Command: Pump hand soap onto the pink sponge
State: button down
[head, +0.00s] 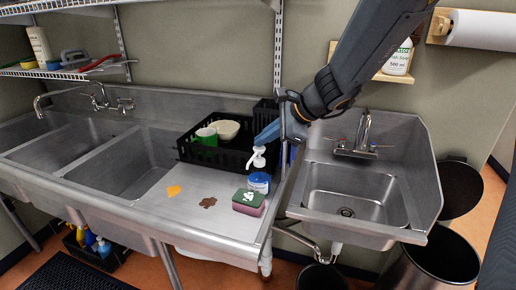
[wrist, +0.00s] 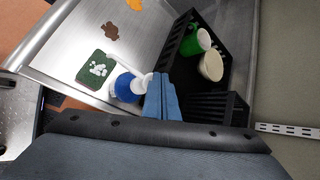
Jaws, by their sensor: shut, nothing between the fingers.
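The pink sponge (head: 247,207) lies on the steel drainboard near its front right corner. Its green top (wrist: 89,73) faces up, with white blobs on it in both views. The blue and white soap pump bottle (head: 259,183) stands upright just behind the sponge; it also shows in the wrist view (wrist: 126,90), its white spout pointing toward the sponge. My gripper (head: 266,134) is shut and empty, its blue fingers (wrist: 162,97) right at the white pump head. I cannot tell whether they touch it. The fingers partly hide the pump head in the wrist view.
A black crate (head: 196,153) with a green cup (head: 207,136) and a cream bowl (head: 228,129) stands behind the bottle. Orange (head: 174,190) and brown (head: 208,202) spills lie left of the sponge. A small sink (head: 350,190) is at the right.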

aim_at(264, 149)
notch_tip(264, 149, up, 6)
jog(key=p, duration=0.5)
dwell(0.4)
dwell(0.5)
jog(key=s+d+f+n+g+h+b, duration=0.1)
jog(key=s+d+f+n+g+h, duration=0.1)
jog(key=s+d+f+n, duration=0.5)
jog(key=s+d+f+n+g+h+b, duration=0.1)
jog(key=s+d+f+n+h, duration=0.4)
jog(key=s, duration=1)
jog(key=d+f+n+g, duration=0.1)
jog(key=d+f+n, duration=0.1)
jog(key=d+n, duration=0.2)
jog(key=shift+f+n, duration=0.3)
jog(key=shift+f, duration=0.1)
